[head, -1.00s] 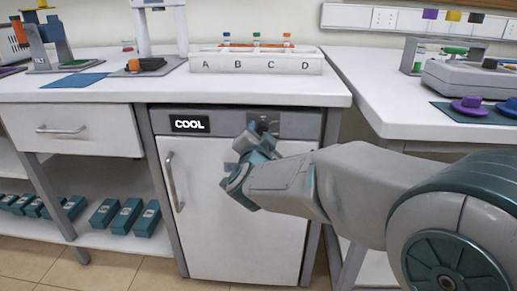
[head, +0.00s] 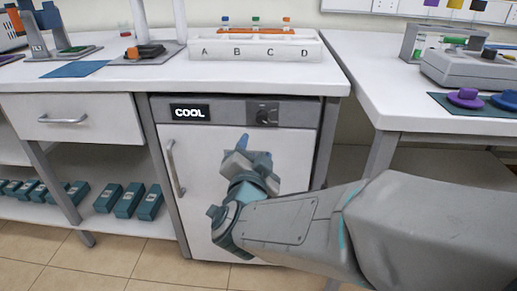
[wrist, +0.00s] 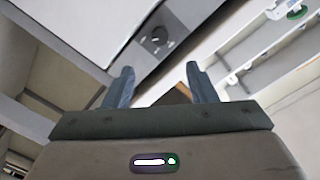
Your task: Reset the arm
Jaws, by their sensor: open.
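My gripper (head: 242,147) is in front of the white door of the cooler (head: 205,255), below its control panel, pointing up. In the wrist view my gripper (wrist: 158,80) has its two fingers spread apart with nothing between them. The cooler's dial (wrist: 157,38) shows just beyond the fingers there, and the dial (head: 265,115) is also above the gripper in the head view. The door looks closed, and its handle (head: 175,167) is to the left. The panel display (head: 190,113) reads COOL.
A side bench (head: 400,115) at right carries a grey device (head: 465,68) and purple and blue weights. Teal boxes (head: 130,200) lie on the lower left shelf.

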